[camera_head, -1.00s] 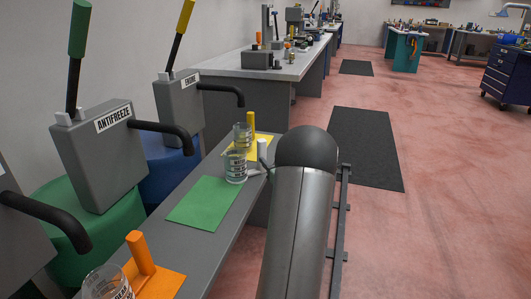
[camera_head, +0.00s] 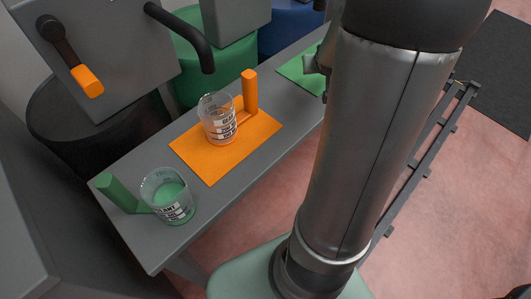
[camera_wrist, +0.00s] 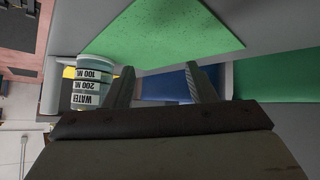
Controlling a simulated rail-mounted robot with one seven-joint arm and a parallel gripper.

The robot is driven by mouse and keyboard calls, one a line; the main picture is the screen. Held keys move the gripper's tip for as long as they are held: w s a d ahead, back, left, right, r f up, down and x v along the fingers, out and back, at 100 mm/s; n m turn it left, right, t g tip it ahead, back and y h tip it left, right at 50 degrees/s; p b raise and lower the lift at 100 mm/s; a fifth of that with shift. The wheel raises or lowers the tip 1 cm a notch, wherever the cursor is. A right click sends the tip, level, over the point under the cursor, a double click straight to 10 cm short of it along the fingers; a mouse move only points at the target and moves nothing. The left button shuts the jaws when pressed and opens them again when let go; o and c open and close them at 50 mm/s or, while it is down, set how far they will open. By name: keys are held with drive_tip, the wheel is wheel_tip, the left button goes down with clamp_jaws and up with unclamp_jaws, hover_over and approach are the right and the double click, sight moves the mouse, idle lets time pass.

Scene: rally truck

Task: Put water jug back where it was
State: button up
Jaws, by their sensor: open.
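The water jug (camera_wrist: 92,88) is a clear beaker with a white "WATER" label and volume marks. It shows at the left of the wrist view, beside my left finger, with yellow partly visible behind it. My gripper (camera_wrist: 161,70) is open, with nothing between its two fingers. The green mat (camera_wrist: 175,30) lies at the top of the wrist view; a corner of the green mat (camera_head: 306,70) also shows in the head view. The water jug is not in the head view, where my arm covers the right part of the bench. Its handle is not visible.
An orange-handled beaker (camera_head: 217,118) stands on an orange mat (camera_head: 200,165). A green-handled jug of green liquid (camera_head: 168,197) stands on the bare bench (camera_head: 142,235) at front left. Dispensers with spouts (camera_head: 180,30) and drums (camera_head: 205,85) line the back.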

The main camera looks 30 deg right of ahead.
drive_tip(key=s+a+g+y, duration=0.1)
drive_tip(key=s+a, duration=0.1)
drive_tip(key=a, duration=0.3)
drive_tip(key=s+a+f+n+g, duration=0.1)
drive_tip(key=s+a, duration=0.2)
drive_tip(key=a, duration=0.3)
drive_tip(key=s+a+g+y, duration=0.1)
drive_tip(key=s+a+g, duration=0.1)
drive_tip(key=a, duration=0.3)
drive_tip(key=shift+s+a+f+n+y, duration=0.15)
drive_tip(key=shift+s+f+n+y, duration=0.15)
drive_tip(key=shift+s+n, duration=0.1)
drive_tip(key=s+a+g, duration=0.1)
drive_tip(key=s+a, duration=0.2)
drive_tip(key=s, duration=0.1)
drive_tip(key=s+a+n+g+y, duration=0.1)
drive_tip(key=s+a+g, duration=0.1)
drive_tip(key=s+a, duration=0.2)
drive_tip(key=s+a+n+g+y, duration=0.1)
drive_tip(key=s+a, duration=0.3)
drive_tip(key=s, duration=0.1)
drive_tip(key=shift+a+f+g, duration=0.15)
drive_tip(key=shift+f+g, duration=0.05)
drive_tip(key=shift+g, duration=0.1)
wheel_tip(320, 180, up, 29)
drive_tip(key=a+t+p, duration=0.1)
drive_tip(key=p, duration=2.5)
drive_tip(key=shift+a+f+n+p, duration=0.2)
drive_tip(key=shift+a+n+p, duration=0.1)
drive_tip(key=shift+n, duration=0.1)
